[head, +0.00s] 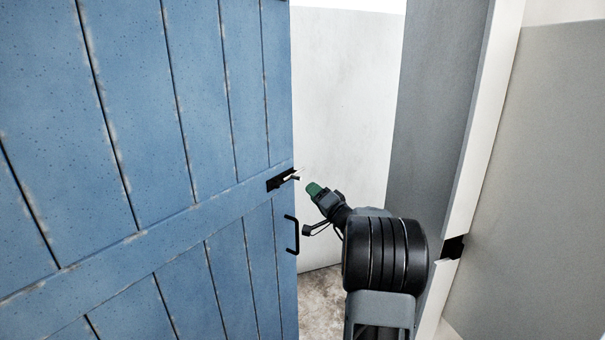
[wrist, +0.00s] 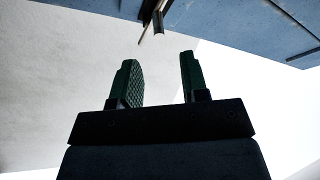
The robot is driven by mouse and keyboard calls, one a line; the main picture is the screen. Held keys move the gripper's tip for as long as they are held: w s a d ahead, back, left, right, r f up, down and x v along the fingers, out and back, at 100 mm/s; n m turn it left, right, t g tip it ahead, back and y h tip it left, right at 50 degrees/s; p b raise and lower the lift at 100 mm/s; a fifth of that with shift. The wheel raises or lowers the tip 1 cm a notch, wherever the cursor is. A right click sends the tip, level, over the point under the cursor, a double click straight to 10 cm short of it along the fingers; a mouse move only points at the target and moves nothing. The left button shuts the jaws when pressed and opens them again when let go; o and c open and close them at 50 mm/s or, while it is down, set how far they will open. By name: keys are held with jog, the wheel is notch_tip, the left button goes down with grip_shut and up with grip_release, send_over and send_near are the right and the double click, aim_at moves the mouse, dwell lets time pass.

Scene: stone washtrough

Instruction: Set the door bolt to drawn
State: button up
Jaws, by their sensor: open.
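The blue plank door (head: 150,130) fills the left of the head view and stands ajar. The door bolt (head: 284,179) is a dark plate with a pale rod and small knob at the door's free edge, on the cross rail. In the wrist view the bolt (wrist: 157,20) shows at the top, beyond my fingertips. My gripper (head: 314,189) is just right of the bolt, apart from it. In the wrist view my gripper (wrist: 160,78) has two green fingers spread with nothing between them. How far the rod sticks out is hard to tell.
A black pull handle (head: 292,234) is on the door below the bolt. The white door frame (head: 480,130) stands at the right, with a dark keeper (head: 453,247) on it. A pale wall (head: 345,100) is behind the open gap.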

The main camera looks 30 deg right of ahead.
aim_at(300, 180)
jog(key=p+x, duration=0.3)
jog(key=x, duration=0.6)
jog(key=shift+w, duration=0.15)
